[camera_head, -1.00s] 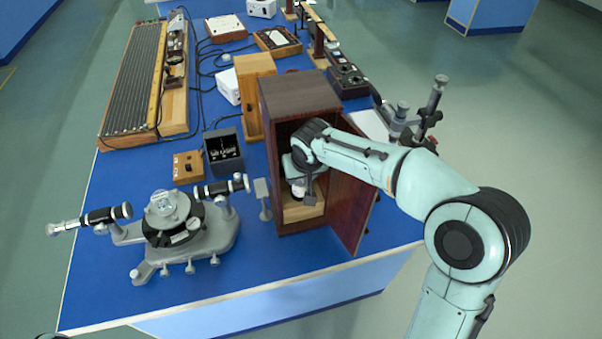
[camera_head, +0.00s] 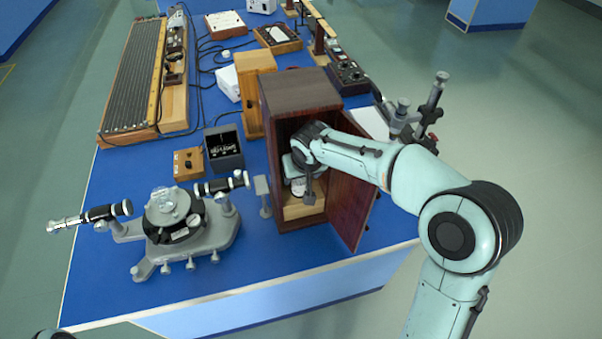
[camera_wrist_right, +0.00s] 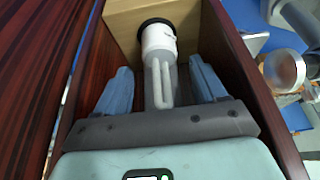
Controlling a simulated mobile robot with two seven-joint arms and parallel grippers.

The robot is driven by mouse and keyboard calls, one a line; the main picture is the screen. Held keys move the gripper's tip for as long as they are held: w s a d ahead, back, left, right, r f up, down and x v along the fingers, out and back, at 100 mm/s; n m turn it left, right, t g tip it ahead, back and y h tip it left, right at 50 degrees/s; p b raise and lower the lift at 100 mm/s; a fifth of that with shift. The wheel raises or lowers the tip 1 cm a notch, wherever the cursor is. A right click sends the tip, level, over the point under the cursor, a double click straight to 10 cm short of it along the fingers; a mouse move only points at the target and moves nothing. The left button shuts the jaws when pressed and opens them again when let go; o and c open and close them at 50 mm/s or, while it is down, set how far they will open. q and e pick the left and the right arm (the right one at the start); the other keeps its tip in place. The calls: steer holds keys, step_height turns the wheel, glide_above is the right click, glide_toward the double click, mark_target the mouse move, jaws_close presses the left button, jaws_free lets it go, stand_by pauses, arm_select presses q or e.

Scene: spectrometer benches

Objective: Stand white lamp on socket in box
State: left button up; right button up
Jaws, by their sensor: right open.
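The white lamp (camera_wrist_right: 158,42) has a white collar and a clear glass tube with a pale U-shaped element. In the right wrist view it stands in the wooden box (camera_wrist_right: 225,60), its white end at a black ring-shaped socket (camera_wrist_right: 155,23) by the light wood floor. My right gripper (camera_wrist_right: 161,80) is open, with one blue finger on each side of the glass and visible gaps between. In the head view my right gripper (camera_head: 298,168) reaches into the open-fronted box (camera_head: 268,150), and part of the white lamp (camera_head: 298,187) shows below it. My left gripper is out of view.
The open box door (camera_head: 352,212) stands to the right of my wrist. A spectrometer (camera_head: 175,222) with telescope tubes is on the bench left of the box. A small grey stand (camera_head: 263,195) is close to the box's left side. The blue bench front is clear.

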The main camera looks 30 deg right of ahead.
steer(key=v, duration=1.2)
